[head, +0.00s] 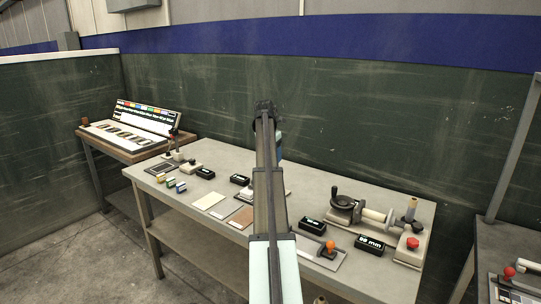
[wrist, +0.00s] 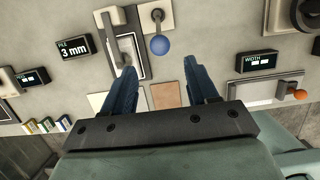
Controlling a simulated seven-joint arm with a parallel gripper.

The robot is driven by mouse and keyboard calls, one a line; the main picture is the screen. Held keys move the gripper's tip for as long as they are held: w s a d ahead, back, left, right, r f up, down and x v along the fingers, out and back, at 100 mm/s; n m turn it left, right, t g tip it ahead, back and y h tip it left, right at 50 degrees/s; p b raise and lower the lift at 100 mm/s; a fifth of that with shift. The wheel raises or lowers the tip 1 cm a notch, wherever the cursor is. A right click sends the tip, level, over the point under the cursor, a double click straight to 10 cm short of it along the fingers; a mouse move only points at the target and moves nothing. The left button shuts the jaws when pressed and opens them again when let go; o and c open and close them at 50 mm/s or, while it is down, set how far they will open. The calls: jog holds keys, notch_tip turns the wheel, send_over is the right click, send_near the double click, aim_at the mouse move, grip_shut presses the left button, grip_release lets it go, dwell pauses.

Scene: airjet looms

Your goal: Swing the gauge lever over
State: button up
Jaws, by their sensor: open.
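The pictures do not say which one is the gauge lever. My gripper (wrist: 158,70) is open and empty, its blue fingers pointing toward the blue ball, one to each side and short of it in the picture. In the head view my arm hides the blue ball.
A crank device (head: 345,205) and a red button box (head: 411,246) stand at the table's right. Small colored blocks (head: 176,186) and flat swatches (head: 209,201) lie at the left. A sample board (head: 131,127) stands on a side table.

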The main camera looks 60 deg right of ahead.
jog(key=shift+x, duration=4.25)
jog(key=shift+f, duration=0.15)
jog(key=c, duration=0.8)
